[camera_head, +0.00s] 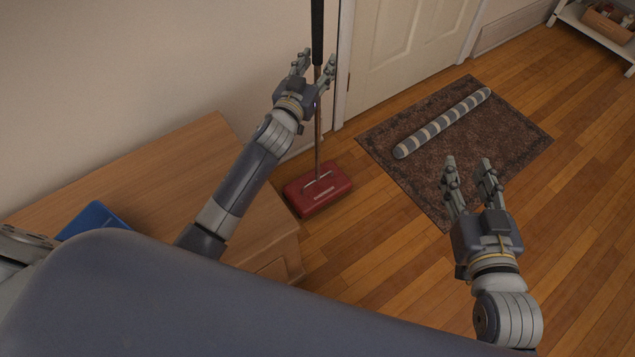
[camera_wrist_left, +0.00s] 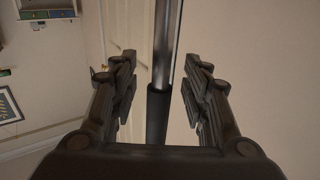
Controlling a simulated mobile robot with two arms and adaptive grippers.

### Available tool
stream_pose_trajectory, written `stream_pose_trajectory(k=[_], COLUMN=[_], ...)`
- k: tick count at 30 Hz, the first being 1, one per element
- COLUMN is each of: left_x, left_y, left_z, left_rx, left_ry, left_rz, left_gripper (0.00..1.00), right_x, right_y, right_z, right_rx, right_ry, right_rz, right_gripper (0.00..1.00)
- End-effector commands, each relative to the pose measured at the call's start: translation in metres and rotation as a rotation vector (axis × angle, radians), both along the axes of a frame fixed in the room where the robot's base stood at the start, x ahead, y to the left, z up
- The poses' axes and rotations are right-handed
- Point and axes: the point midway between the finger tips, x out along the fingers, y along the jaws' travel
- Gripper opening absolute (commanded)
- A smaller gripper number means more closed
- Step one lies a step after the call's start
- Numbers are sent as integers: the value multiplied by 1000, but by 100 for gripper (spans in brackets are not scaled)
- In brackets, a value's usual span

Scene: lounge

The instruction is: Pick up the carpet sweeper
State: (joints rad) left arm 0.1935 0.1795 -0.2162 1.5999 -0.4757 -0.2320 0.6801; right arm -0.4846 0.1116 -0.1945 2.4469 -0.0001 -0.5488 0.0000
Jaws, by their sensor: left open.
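The carpet sweeper has a red head (camera_head: 318,191) on the wooden floor against the wall, beside the wooden cabinet. Its handle stands upright, with a thin shaft and a black grip (camera_head: 317,30) at the top. My left gripper (camera_head: 318,62) is open at the handle, near the lower end of the black grip. In the left wrist view the handle (camera_wrist_left: 158,112) runs between the two open fingers (camera_wrist_left: 160,85), with space showing on both sides. My right gripper (camera_head: 468,165) is open and empty, above the floor near the mat.
The wooden cabinet (camera_head: 150,165) with a blue object (camera_head: 92,218) on it stands under my left arm. A dark mat (camera_head: 470,140) with a striped roll (camera_head: 443,123) lies before the white door (camera_head: 405,45).

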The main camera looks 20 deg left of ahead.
Motion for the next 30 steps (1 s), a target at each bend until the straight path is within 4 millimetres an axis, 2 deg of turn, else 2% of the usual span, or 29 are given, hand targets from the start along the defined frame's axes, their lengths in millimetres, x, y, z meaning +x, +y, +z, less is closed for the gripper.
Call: stream_pose_trajectory(k=[10,11,16,19,20,30], left_x=[4,4,4,4,5,5], left_y=[0,0,0,0,-1,-1], left_z=[0,0,0,0,6,7], left_rx=[0,0,0,0,-1,-1], left_ry=[0,0,0,0,-12,-11], left_rz=[0,0,0,0,-2,-2], left_gripper=[43,38,0,0,0,0], right_x=[2,2,2,2,2,1], right_y=[1,1,1,1,1,1], right_z=[7,7,6,6,7,6], right_rx=[9,9,8,8,8,7], right_ry=[-32,-32,-31,-31,-31,-25], right_rz=[2,2,2,2,2,1], right_gripper=[40,40,40,40,40,40])
